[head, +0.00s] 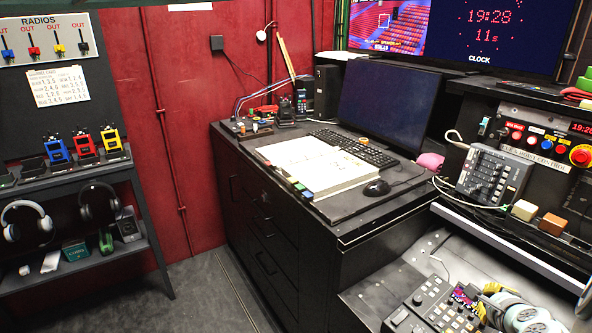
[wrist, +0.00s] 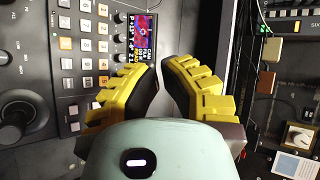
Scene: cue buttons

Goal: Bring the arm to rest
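My gripper (wrist: 161,68) has yellow, ribbed fingers with dark pads and a pale green body. In the wrist view its fingertips are close together, with only a narrow gap at the tips and nothing held between them. The grey control panel (wrist: 62,60) lies beyond the fingers, and its small lit screen (wrist: 137,38) is just left of the tips. In the head view my gripper (head: 487,292) is at the bottom right, low over the console beside the keypad panel (head: 440,305). The fingertips are partly hidden there.
A black desk (head: 285,235) carries an open binder (head: 315,165), a keyboard (head: 355,148) and a mouse (head: 377,188). A button box (head: 490,175) and square cue buttons (head: 524,210) are on the right console. A radio shelf (head: 75,165) stands at left. The grey floor (head: 205,295) is clear.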

